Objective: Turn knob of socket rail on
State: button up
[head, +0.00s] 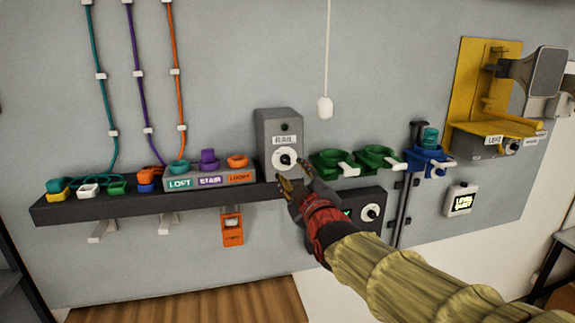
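The socket rail's grey control box (267,125), labelled RAIL, stands upright on the dark shelf. Its knob (285,159) is a round white dial with a dark centre, low on the box's front face. A small dark indicator (284,127) sits above the label and shows no clear glow. My gripper (293,176) reaches up from the lower right to just below and right of the knob. Its fingers look parted, with nothing seen between them. Whether a finger touches the knob is too small to tell.
Green holders (335,162) and a blue holder (428,160) are right of the box. Another dial (371,212) sits below the shelf. A pull cord (325,107) hangs above. A yellow horn bracket (485,90) is far right.

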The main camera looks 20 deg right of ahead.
aim_at(285, 161)
jog(key=w+p, duration=0.1)
jog(key=w, duration=0.6)
jog(key=shift+w, duration=0.15)
jog(key=c, duration=0.3)
grip_shut()
dwell(0.4)
